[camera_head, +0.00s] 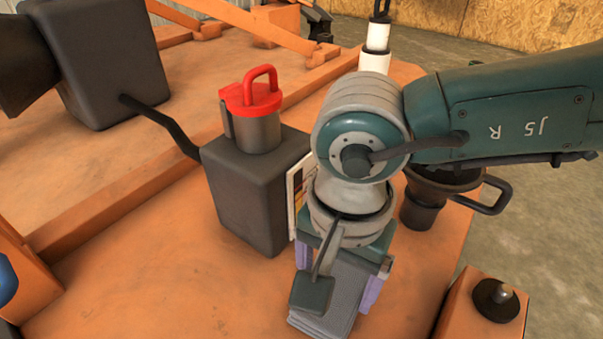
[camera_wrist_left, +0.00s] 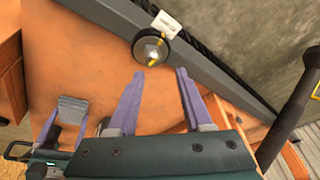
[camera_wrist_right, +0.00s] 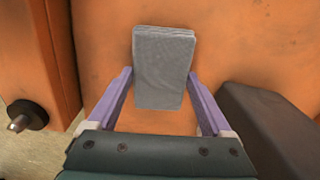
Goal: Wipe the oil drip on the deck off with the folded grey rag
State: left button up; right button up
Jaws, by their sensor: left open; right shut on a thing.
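The folded grey rag (camera_head: 338,298) is between the lavender fingers of my right gripper (camera_head: 334,280), low over the orange deck (camera_head: 170,285). In the right wrist view the rag (camera_wrist_right: 163,60) shows as a layered grey rectangle, with my right gripper (camera_wrist_right: 161,80) shut on its sides. I cannot tell whether the rag touches the deck. No oil drip shows on the visible deck; the rag and arm cover part of it. My left gripper (camera_wrist_left: 157,74) is open and empty in the left wrist view, below a round bolt on a dark bar.
A dark grey block (camera_head: 250,200) with a red-lidded can (camera_head: 257,125) on it stands just left of my right gripper. A dark funnel (camera_head: 425,200) is behind at the right. An orange block with a black knob (camera_head: 497,300) is at front right. Bare deck lies front left.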

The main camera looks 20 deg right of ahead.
notch_tip(320, 180, up, 6)
jog(key=p, duration=0.5)
pick_arm(q)
notch_tip(320, 180, up, 5)
jog(key=shift+r, duration=0.2)
notch_tip(320, 180, up, 3)
jog(key=p, duration=0.3)
jog(key=shift+f, duration=0.15)
pick_arm(e)
notch_tip(320, 180, up, 3)
